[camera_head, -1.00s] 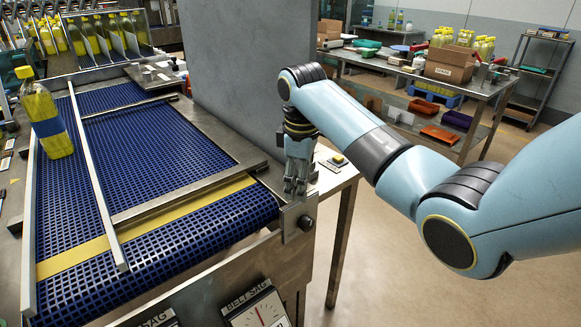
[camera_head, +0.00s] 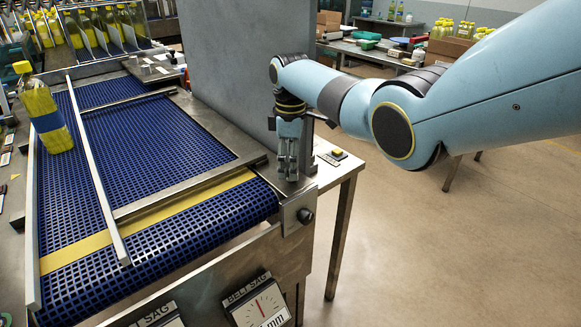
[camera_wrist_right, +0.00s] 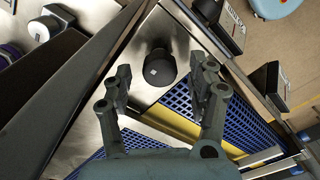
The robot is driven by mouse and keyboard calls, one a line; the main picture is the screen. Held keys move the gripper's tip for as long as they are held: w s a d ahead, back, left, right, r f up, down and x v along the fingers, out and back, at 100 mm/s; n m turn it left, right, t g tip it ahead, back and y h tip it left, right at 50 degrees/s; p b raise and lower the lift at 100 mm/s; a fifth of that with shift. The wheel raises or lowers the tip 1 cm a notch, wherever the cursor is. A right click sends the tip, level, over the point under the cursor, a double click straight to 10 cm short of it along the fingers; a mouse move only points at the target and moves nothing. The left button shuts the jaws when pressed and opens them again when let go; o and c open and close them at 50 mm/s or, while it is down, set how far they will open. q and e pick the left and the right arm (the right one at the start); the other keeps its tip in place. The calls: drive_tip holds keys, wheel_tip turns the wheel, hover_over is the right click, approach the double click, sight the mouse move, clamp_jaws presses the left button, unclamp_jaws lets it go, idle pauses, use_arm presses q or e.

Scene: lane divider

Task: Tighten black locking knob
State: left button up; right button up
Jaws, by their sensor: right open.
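The black locking knob (camera_wrist_right: 160,68) shows in the right wrist view as a short dark cylinder with a small pale square on its top. It stands on the steel plate at the belt's corner. My right gripper (camera_wrist_right: 163,84) is open, with its two fingers apart on either side of the knob in that picture; I cannot tell whether they touch it. In the head view my right gripper (camera_head: 287,165) points down over the steel plate (camera_head: 297,205), and the knob cannot be made out there. My left gripper is not in view.
The blue belt (camera_head: 150,150) carries a yellow stripe and steel rails. A yellow bottle (camera_head: 47,115) stands at its left. A dark bolt (camera_head: 306,216) sticks out of the front side plate. A grey panel (camera_head: 240,75) rises behind the gripper. A belt sag gauge (camera_head: 262,308) is below.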

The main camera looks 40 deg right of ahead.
drive_tip(key=shift+f, duration=0.85)
drive_tip(key=c, duration=1.2)
